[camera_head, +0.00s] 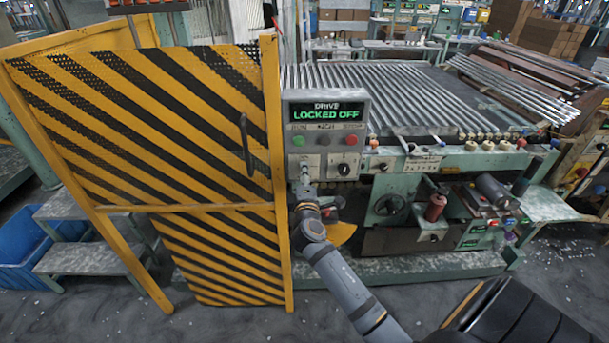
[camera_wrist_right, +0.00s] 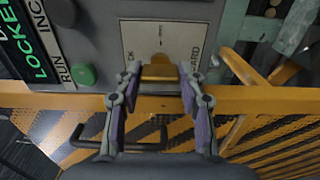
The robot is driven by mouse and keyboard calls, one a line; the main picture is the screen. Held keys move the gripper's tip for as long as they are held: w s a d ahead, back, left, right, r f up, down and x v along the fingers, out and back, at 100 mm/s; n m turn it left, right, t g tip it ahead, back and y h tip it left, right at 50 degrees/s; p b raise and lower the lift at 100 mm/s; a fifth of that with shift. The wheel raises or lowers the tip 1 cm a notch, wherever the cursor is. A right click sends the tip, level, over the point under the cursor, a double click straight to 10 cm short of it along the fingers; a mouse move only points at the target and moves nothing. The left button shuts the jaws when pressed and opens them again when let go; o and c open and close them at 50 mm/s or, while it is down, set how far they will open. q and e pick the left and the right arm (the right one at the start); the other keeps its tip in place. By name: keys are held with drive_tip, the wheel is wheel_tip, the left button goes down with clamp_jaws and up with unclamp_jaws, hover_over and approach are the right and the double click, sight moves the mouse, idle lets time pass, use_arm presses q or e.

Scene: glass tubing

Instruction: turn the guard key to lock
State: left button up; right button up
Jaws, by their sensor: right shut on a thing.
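The guard key (camera_wrist_right: 160,72) is a brass-coloured piece at a pale label plate (camera_wrist_right: 146,42) in the right wrist view. My right gripper (camera_wrist_right: 159,80) is shut on it, one finger on each side. The lettering on the plate is partly covered by the fingers. In the head view my right gripper (camera_head: 305,178) is at the lower left of the grey control box (camera_head: 326,140), and the key is too small to make out there. The box display (camera_head: 326,112) reads "DRIVE LOCKED OFF" in green. My left gripper is not in view.
A yellow and black striped guard gate (camera_head: 175,110) stands left of the box, with a dark handle (camera_head: 246,145). A green button (camera_head: 298,141), a red button (camera_head: 350,141) and a black knob (camera_head: 343,169) are close by. The tube machine (camera_head: 420,90) extends to the right.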

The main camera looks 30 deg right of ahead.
idle(0.3)
drive_tip(key=o, duration=1.2)
drive_tip(key=shift+d, duration=0.1)
drive_tip(key=shift+c, duration=0.2)
drive_tip(key=v, duration=1.2)
